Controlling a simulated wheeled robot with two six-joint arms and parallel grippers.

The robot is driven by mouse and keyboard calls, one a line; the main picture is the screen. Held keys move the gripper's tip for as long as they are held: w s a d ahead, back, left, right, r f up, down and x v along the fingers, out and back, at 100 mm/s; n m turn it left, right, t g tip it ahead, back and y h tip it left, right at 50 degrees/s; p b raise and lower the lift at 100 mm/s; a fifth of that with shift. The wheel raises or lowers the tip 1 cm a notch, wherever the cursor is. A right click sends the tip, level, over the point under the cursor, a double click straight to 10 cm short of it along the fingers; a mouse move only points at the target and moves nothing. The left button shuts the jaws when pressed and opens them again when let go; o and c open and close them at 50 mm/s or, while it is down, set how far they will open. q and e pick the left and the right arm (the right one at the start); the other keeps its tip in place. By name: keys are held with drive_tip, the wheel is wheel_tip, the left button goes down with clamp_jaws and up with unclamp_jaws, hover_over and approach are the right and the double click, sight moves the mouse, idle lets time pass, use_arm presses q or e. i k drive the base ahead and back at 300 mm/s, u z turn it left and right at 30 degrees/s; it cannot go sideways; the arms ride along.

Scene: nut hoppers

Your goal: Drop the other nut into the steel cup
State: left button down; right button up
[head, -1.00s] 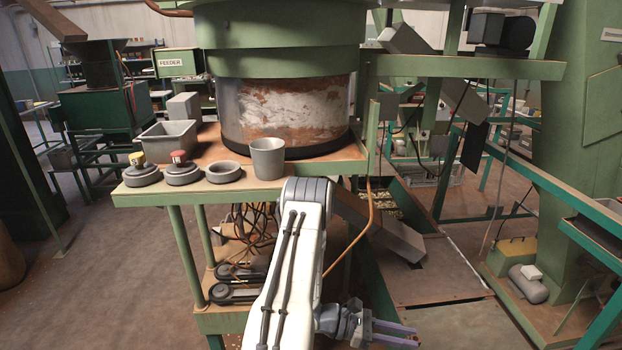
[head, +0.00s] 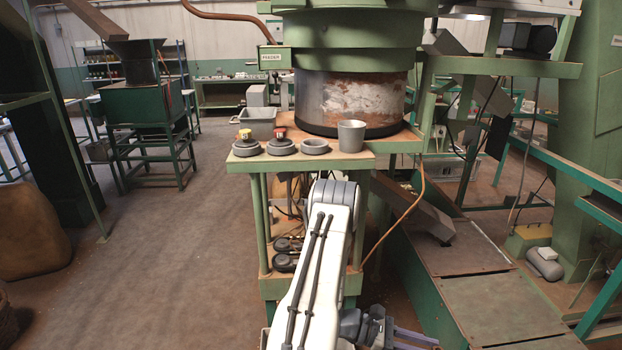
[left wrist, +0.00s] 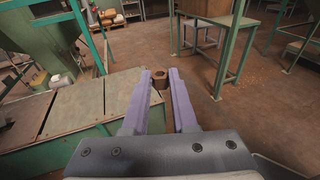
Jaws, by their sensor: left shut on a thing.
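The steel cup (head: 352,136) stands upright at the front right of the green-framed table, its inside barely visible. My left gripper (head: 430,340) is low at the bottom edge of the head view, below and right of the cup and well apart from it. In the left wrist view its purple fingers (left wrist: 161,80) are closed on a small brown nut (left wrist: 160,82) at their tips. The nut cannot be made out in the head view. My right gripper is in neither view.
Left of the cup are an empty-looking grey ring dish (head: 314,147) and two round bases with red and yellow tops. A grey bin (head: 257,115) and the big feeder drum (head: 350,100) stand behind. Open floor (head: 170,260) lies left; a chute (head: 430,222) lies right.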

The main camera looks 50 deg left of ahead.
sight(346, 146)
drive_tip(key=k, duration=0.2)
drive_tip(key=u, duration=1.1)
drive_tip(key=i, duration=0.5)
drive_tip(key=u, duration=0.1)
